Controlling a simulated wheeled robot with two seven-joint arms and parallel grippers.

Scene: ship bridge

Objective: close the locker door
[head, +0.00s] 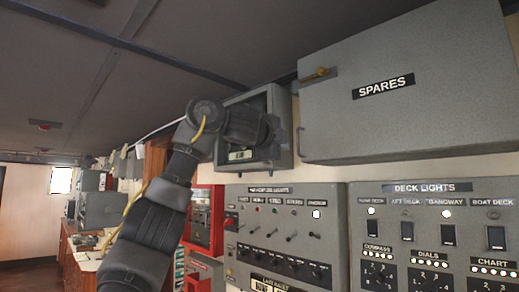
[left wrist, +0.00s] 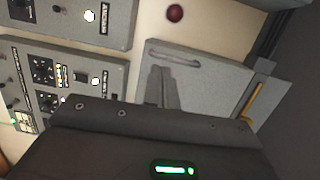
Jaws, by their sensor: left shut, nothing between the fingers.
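The grey locker door (head: 420,110), labelled SPARES, fills the upper right of the head view. A brass handle (head: 317,75) sits at its upper left edge. I cannot tell how far the door stands open. My left gripper (head: 278,138) is shut and empty, just left of the door's lower left edge; contact cannot be made out. My right gripper is not in view.
A grey box with a small display (head: 241,155) is behind my left gripper. Switch panels (head: 275,225) and a deck lights panel (head: 425,215) cover the wall below the locker. The ceiling (head: 240,30) is close above. Free room lies to the left.

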